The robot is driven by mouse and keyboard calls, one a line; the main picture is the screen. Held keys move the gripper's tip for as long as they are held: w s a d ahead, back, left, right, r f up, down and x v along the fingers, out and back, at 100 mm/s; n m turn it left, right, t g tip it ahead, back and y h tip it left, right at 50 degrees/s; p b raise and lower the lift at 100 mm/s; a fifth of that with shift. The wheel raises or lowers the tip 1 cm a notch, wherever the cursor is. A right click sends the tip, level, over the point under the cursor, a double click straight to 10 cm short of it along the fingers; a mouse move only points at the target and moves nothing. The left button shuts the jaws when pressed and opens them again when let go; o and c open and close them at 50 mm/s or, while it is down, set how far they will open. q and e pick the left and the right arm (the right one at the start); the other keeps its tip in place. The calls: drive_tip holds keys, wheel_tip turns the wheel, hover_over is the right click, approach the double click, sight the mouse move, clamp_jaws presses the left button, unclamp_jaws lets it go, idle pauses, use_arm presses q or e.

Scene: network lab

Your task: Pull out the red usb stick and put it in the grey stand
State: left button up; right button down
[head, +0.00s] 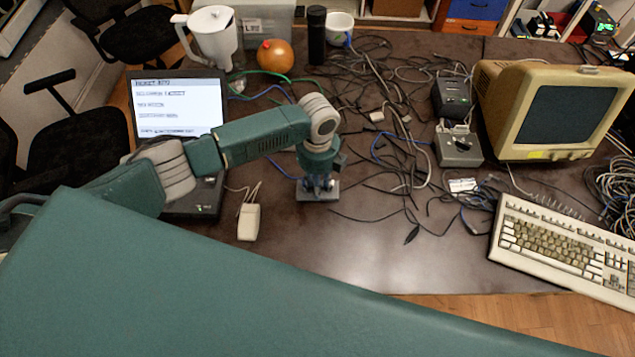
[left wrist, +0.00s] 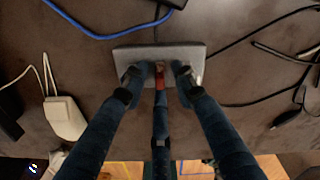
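The grey stand (head: 328,191) is a small flat block on the table, near the middle of the head view; it also shows in the left wrist view (left wrist: 197,52). My left gripper (head: 318,183) is low over it, with its dark blue fingers (left wrist: 161,72) reaching to the stand. A small red piece, apparently the red usb stick (left wrist: 160,83), shows between the finger ends over the stand's near edge. The fingers hide much of it, so I cannot tell whether they grip it or whether it sits in the stand. My right gripper is not in view.
An open laptop (head: 178,108) stands left, with a white mouse (head: 248,222) beside the stand. Loose cables (head: 400,110) cover the back and middle right. A beige monitor (head: 553,105) and keyboard (head: 555,240) are at the right. The front middle of the table is mostly clear.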

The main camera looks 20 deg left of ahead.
use_arm(q)
wheel_tip(320, 180, up, 12)
drive_tip(key=shift+w, duration=0.15)
idle(0.4)
